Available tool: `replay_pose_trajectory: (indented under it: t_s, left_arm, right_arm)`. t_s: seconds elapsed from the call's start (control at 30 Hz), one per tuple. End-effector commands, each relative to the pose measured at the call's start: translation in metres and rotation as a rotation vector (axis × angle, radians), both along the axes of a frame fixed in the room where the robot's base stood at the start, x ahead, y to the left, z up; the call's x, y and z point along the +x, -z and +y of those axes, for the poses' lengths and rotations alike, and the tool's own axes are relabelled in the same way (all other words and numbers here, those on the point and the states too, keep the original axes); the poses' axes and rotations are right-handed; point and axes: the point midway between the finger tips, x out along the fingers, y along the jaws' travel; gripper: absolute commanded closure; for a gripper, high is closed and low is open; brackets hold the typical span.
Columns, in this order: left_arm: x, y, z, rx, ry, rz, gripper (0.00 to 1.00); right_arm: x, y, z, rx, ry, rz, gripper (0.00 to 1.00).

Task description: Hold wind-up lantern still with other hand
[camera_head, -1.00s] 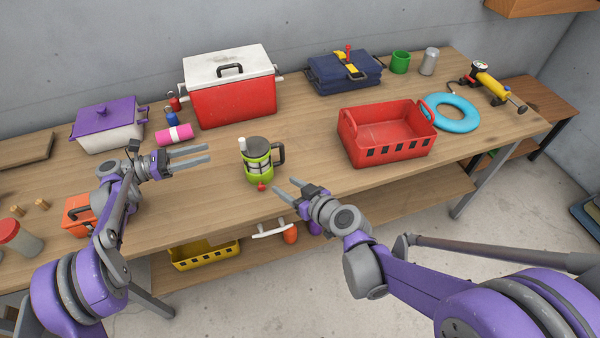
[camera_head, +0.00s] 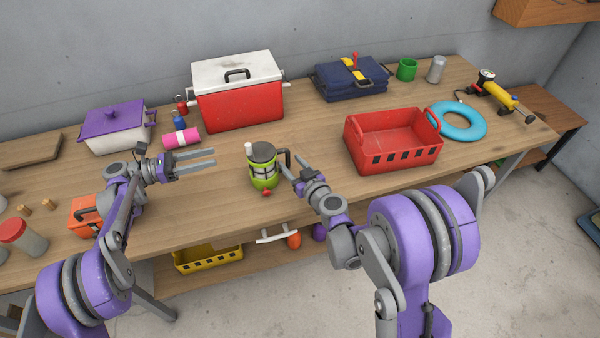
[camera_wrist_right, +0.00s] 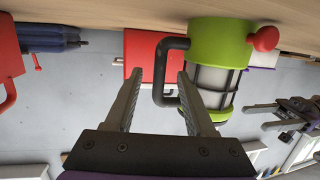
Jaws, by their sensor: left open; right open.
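The wind-up lantern (camera_head: 263,172) stands upright near the middle of the table. It has a lime-green body, a grey top, a dark side handle (camera_head: 285,160) on its right and a red knob (camera_head: 266,193) low at the front. My right gripper (camera_head: 291,171) is open just right of the lantern, close to the handle. In the right wrist view the lantern (camera_wrist_right: 219,52) appears upside down, and the handle (camera_wrist_right: 160,72) shows between the open fingers (camera_wrist_right: 157,85). Contact cannot be told. My left gripper (camera_head: 216,158) is open and empty, left of the lantern and apart from it.
A red basket (camera_head: 392,162) stands right of the lantern, and a red cooler (camera_head: 240,104) with a white lid stands behind it. A pink cylinder (camera_head: 182,136) lies behind my left gripper. Bare tabletop (camera_head: 220,203) lies in front of my left gripper.

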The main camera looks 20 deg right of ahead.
Motion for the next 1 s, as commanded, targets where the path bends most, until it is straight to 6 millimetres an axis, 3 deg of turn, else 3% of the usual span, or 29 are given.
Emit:
replay_pose_trajectory:
  t_s: [0.2,0.57,0.87,1.0]
  left_arm:
    - [0.000,0.000,0.000,0.000,0.000,0.000,0.50]
    - [0.000,0.000,0.000,0.000,0.000,0.000,0.50]
    - [0.000,0.000,0.000,0.000,0.000,0.000,0.50]
    - [0.000,0.000,0.000,0.000,0.000,0.000,0.50]
  right_arm:
    - [0.023,0.005,0.005,0.000,-0.001,0.000,0.45]
    - [0.028,0.006,0.006,0.001,-0.001,0.000,0.45]
    - [0.027,0.006,0.006,0.001,-0.001,0.000,0.97]
    - [0.027,0.006,0.006,0.001,-0.001,0.000,1.00]
